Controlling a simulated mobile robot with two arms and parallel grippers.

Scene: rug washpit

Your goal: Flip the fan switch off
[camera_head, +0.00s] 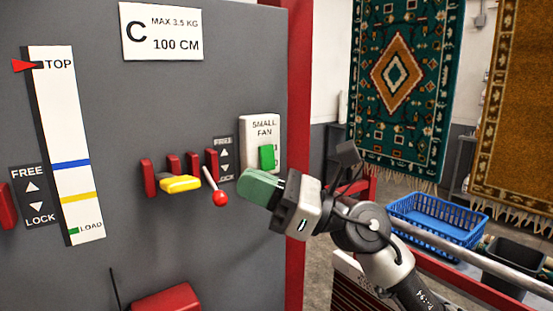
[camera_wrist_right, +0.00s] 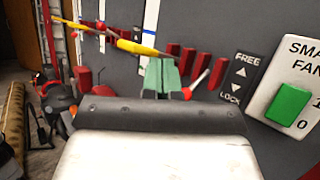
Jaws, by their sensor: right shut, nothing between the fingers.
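The small fan switch is a green rocker (camera_head: 267,157) on a white plate (camera_head: 261,127) marked "SMALL FAN" on the grey panel. It also shows at the right of the right wrist view as a green rocker (camera_wrist_right: 290,104), with "1" and "0" marks beside it. My right gripper (camera_head: 247,186) has green fingers that are shut and empty. In the head view its fingertips appear just below and left of the rocker. In the right wrist view the fingers (camera_wrist_right: 160,75) point at the panel left of the switch, apart from it. My left gripper is in neither view.
A lever with a red ball (camera_head: 220,198), a yellow handle (camera_head: 180,184) and several red blocks project from the panel left of my right gripper. A red post (camera_head: 298,90) edges the panel. A blue basket (camera_head: 437,219) and hanging rugs (camera_head: 403,80) stand at the right.

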